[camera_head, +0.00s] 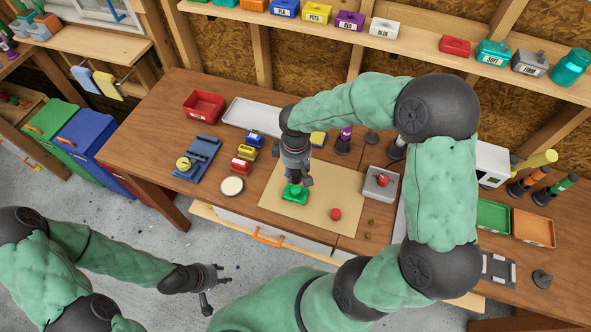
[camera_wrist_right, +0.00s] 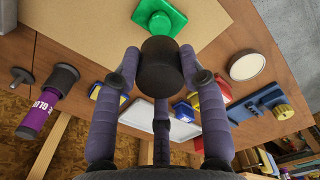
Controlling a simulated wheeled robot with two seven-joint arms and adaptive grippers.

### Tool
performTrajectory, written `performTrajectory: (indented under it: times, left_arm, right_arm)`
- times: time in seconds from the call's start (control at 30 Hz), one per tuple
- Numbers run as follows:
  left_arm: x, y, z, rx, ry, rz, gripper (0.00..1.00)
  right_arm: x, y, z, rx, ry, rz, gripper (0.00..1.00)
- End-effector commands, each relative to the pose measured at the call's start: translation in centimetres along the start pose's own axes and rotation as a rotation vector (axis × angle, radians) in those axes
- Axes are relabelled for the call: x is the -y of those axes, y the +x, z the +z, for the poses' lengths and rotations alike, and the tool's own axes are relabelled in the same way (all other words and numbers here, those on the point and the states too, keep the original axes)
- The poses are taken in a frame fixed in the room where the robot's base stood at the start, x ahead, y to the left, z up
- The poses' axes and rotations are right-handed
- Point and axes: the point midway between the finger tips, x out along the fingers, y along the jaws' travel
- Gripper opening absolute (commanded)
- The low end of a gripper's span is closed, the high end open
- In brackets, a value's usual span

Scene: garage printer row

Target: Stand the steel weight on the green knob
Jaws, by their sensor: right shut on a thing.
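The green knob (camera_head: 295,193), a green block with a raised round top, sits on the tan mat; in the right wrist view the green knob (camera_wrist_right: 160,18) is at the top edge. My right gripper (camera_head: 296,176) is shut on a dark cylinder, the steel weight (camera_wrist_right: 160,66), which sits between the fingertips in the right wrist view. The weight appears above or just beside the knob; I cannot tell whether they touch. My left gripper (camera_head: 216,289) is open and empty, over the floor in front of the bench.
A white round dish (camera_head: 232,186), small coloured boxes and a blue rack (camera_head: 198,158) lie to the left.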

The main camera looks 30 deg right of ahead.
Motion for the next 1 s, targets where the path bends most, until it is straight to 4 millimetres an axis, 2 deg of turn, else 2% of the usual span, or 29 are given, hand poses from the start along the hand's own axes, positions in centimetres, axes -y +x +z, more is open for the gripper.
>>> performTrajectory:
  times: [0.7, 1.0]
  left_arm:
    - [1.4, 3.9, -0.1, 0.000, 0.000, 0.000, 0.40]
    - [1.5, 4.2, -0.2, 0.000, 0.000, 0.000, 0.40]
  right_arm:
    - [-0.1, 5.1, -0.1, -0.002, 0.001, 0.001, 0.00]
    - [-0.1, 5.5, -0.1, -0.002, 0.001, 0.001, 0.00]
